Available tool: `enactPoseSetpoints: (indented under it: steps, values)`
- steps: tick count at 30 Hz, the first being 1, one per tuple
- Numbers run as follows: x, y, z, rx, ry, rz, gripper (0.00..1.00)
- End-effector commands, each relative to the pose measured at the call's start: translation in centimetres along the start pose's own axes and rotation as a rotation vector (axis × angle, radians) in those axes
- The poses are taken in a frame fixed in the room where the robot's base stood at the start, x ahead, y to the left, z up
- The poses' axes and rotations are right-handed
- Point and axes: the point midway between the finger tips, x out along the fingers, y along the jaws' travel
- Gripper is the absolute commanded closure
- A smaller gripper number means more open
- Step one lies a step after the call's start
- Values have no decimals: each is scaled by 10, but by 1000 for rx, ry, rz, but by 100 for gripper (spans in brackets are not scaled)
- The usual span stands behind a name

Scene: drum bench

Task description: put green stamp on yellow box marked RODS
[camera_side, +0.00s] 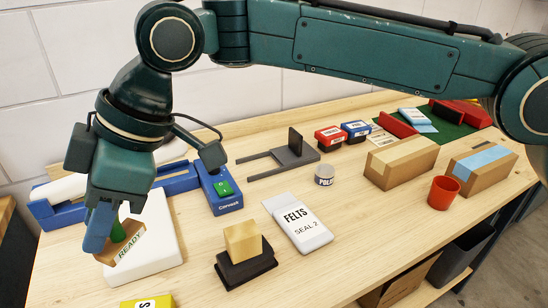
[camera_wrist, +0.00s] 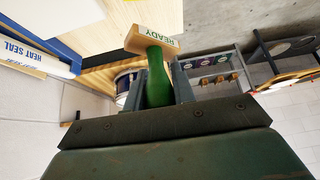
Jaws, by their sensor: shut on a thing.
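My gripper (camera_side: 112,226) is at the left in the side view, pointing down, and is shut on the green handle of the stamp (camera_side: 128,250). The stamp has a wooden base with a READY label and is tilted. In the wrist view the fingers (camera_wrist: 158,88) close on the green handle, with the stamp's wooden base (camera_wrist: 150,40) beyond them. The stamp shows in front of a white slab (camera_side: 165,248); I cannot tell whether they touch. A yellow box (camera_side: 146,303) is cut off by the bottom edge in the side view; only an S of its marking shows.
A wooden block on a dark base (camera_side: 245,262), a white FELTS pouch (camera_side: 298,222), cardboard boxes (camera_side: 402,160) and a red cup (camera_side: 443,192) stand to the right.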

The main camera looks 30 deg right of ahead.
Motion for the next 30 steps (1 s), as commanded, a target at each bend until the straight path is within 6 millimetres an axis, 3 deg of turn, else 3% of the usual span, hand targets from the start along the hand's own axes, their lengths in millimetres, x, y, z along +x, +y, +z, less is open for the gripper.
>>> enactPoseSetpoints:
  steps: [19,30]
  values:
    - [2,2,-2,19,0,14,100]
    - [10,20,-18,183,-3,123,100]
